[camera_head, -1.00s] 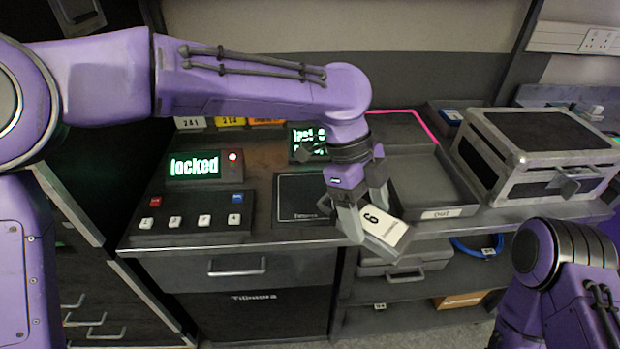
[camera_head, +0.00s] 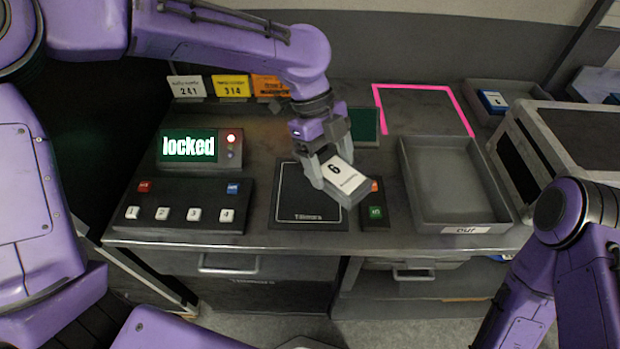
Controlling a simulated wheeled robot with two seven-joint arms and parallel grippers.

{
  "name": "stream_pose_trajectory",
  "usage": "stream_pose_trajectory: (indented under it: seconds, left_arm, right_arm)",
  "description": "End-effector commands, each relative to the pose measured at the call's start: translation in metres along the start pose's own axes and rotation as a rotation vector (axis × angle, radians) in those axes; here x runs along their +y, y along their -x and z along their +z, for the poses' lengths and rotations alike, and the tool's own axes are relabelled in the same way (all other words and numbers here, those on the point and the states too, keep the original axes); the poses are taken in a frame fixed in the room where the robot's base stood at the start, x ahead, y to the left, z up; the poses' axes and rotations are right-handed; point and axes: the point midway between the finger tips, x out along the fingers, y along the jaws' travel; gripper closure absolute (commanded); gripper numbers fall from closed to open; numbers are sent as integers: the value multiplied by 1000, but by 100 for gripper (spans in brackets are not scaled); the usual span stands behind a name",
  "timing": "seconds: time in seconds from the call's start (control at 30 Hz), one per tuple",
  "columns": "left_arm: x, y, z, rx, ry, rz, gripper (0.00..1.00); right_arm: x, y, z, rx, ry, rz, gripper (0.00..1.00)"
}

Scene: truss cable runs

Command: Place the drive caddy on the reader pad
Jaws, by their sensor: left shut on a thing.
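The drive caddy (camera_head: 345,180) is a grey block with a white label marked 6. My left gripper (camera_head: 323,165) is shut on it and holds it tilted, over the right part of the reader pad. The reader pad (camera_head: 300,205) is a dark square with a light outline and lettering along its front edge. The caddy and gripper hide its upper right part. I cannot tell whether the caddy touches the pad. My right arm shows at the lower right, but its gripper is out of view.
A keypad (camera_head: 180,205) with numbered buttons and a screen (camera_head: 190,147) reading "locked" stand left. A small button box (camera_head: 376,212) is close right of the pad. An empty grey tray (camera_head: 450,180) labelled "out" and a metal-edged case (camera_head: 570,140) stand further right. Pink tape (camera_head: 425,86) marks the back.

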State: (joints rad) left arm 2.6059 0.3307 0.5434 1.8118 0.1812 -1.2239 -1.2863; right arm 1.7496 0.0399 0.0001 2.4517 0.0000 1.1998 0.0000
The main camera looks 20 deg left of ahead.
Motion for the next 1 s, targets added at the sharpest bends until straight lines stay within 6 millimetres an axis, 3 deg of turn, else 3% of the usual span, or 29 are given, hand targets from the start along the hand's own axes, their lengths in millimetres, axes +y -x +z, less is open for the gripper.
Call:
stream_pose_trajectory:
  seconds: [0.1,0.37,0.53,0.87,0.9,0.97,1.0]
  left_arm:
    - [8,-18,27,4,5,6,70]
    - [18,-39,60,4,6,7,70]
    - [17,-62,68,2,3,6,70]
    - [17,-65,69,2,3,4,70]
    - [17,-65,69,2,3,5,16]
    - [17,-65,69,2,3,5,0]
    - [17,-65,69,2,3,5,0]
  right_arm:
    - [0,0,-1,2,-1,-1,57]
    - [0,2,-2,2,-1,-1,57]
    - [0,1,-1,2,-1,-1,57]
    - [0,0,-1,2,-1,-1,57]
    - [0,0,-1,2,-1,-1,57]
    - [0,0,-1,2,-1,-1,57]
    - [0,0,-1,2,-1,-1,57]
